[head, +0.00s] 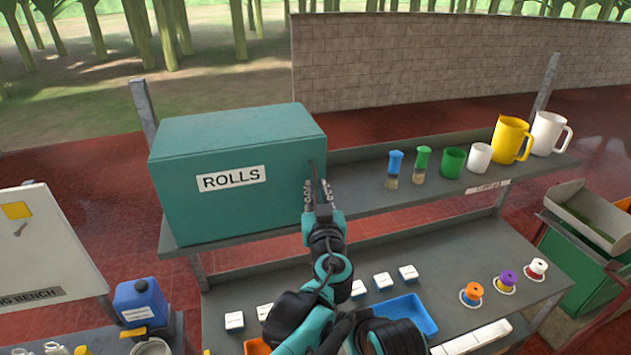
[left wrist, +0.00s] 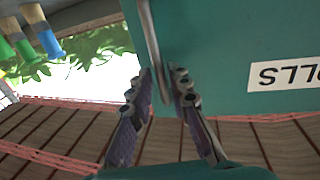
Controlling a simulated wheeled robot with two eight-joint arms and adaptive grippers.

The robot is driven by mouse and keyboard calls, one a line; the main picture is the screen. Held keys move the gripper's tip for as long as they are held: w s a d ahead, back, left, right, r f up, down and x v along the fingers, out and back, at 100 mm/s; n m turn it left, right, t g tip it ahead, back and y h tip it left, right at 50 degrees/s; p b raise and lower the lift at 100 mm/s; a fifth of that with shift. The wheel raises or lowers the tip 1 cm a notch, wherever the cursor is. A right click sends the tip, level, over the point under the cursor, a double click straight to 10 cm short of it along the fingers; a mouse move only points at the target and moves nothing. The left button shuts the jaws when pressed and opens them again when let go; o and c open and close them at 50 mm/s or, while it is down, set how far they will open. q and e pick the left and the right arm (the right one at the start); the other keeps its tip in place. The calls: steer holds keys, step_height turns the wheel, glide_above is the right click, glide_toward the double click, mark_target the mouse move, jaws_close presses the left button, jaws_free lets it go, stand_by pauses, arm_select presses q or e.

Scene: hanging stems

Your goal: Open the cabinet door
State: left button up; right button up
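The cabinet (head: 235,170) is a teal box labelled ROLLS, standing on the left of the upper grey shelf. Its front looks shut. A thin grey upright handle (left wrist: 152,40) stands off the door near its edge in the left wrist view; in the head view it shows as a dark bar at the front's right side. My left gripper (head: 318,188) is at this handle. In the left wrist view its fingers (left wrist: 162,82) lie on either side of the handle's end, with a narrow gap showing, so it looks partly open. My right gripper is not in view.
Brushes, cups and jugs (head: 510,139) stand right of the cabinet on the upper shelf (head: 350,185). The lower shelf (head: 440,265) holds white blocks, a blue tray (head: 405,312) and coloured spools. A blue container (head: 140,303) stands at left.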

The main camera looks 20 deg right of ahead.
arm_select(q)
steer(key=shift+w+d, duration=0.1)
steer(key=shift+w, duration=0.95)
jaws_close()
